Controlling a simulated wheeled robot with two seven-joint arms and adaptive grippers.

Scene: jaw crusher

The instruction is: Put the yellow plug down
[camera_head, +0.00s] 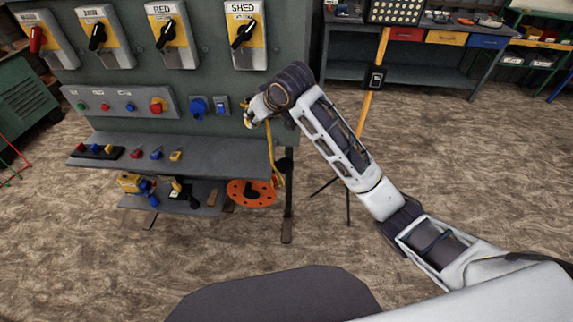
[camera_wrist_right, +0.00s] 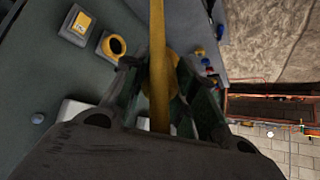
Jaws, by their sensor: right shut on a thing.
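My right gripper (camera_head: 252,117) is in front of the right end of the green panel (camera_head: 205,72). In the right wrist view my right gripper (camera_wrist_right: 160,88) is shut on the yellow plug (camera_wrist_right: 172,78). The plug is mostly hidden between the fingers. A yellow cable (camera_wrist_right: 157,30) runs across that view from the plug; in the head view the cable (camera_head: 271,152) hangs below the gripper. A yellow-ringed socket (camera_wrist_right: 115,46) shows beside the gripper, apart from the plug. My left gripper is not in view.
A grey shelf (camera_head: 225,160) with small red, blue and yellow items juts out below the panel. A lower shelf (camera_head: 203,205) holds more items, beside an orange disc (camera_head: 250,193). A blue socket (camera_head: 198,107) is left of the gripper. A lamp stand (camera_head: 367,112) stands right, behind my arm.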

